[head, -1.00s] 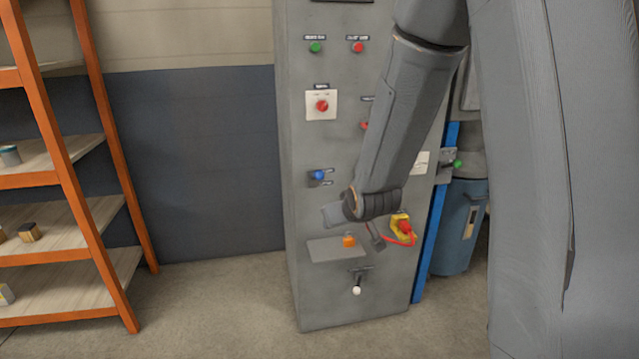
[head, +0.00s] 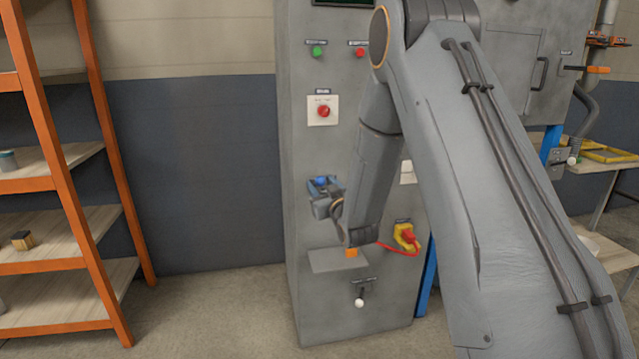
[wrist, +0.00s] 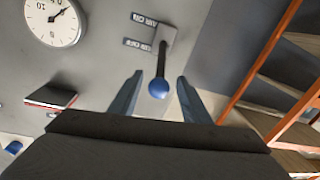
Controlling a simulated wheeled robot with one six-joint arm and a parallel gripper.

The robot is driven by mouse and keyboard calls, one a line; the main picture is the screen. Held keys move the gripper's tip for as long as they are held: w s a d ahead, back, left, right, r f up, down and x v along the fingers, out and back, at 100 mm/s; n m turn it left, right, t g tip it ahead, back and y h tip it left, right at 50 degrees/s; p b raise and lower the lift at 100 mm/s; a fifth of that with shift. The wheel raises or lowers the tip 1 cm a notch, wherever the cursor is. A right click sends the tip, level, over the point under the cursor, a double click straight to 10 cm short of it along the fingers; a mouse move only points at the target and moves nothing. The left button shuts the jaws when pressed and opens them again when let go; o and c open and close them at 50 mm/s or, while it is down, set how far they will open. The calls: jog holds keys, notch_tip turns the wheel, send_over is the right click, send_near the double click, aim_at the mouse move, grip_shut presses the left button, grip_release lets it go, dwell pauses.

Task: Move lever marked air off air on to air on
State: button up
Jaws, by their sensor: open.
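The air lever has a dark stem and a blue ball knob (wrist: 158,88). It stands out from the grey cabinet, and two small dark labels sit beside its mount in the wrist view. In the head view the blue knob (head: 320,181) is partly covered by my gripper (head: 322,190). My gripper (wrist: 158,81) is open in the wrist view, with one finger on each side of the knob and gaps between.
The cabinet (head: 300,230) also carries a red button on a white plate (head: 323,111), a yellow-and-red switch (head: 405,236) and a white-knobbed lever (head: 359,302). The wrist view shows a round gauge (wrist: 55,22). An orange-framed shelf (head: 75,180) stands left.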

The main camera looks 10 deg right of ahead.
jog(key=shift+w+a, duration=0.1)
jog(key=shift+w, duration=1.15)
grip_shut()
jog(key=shift+a+f, duration=0.1)
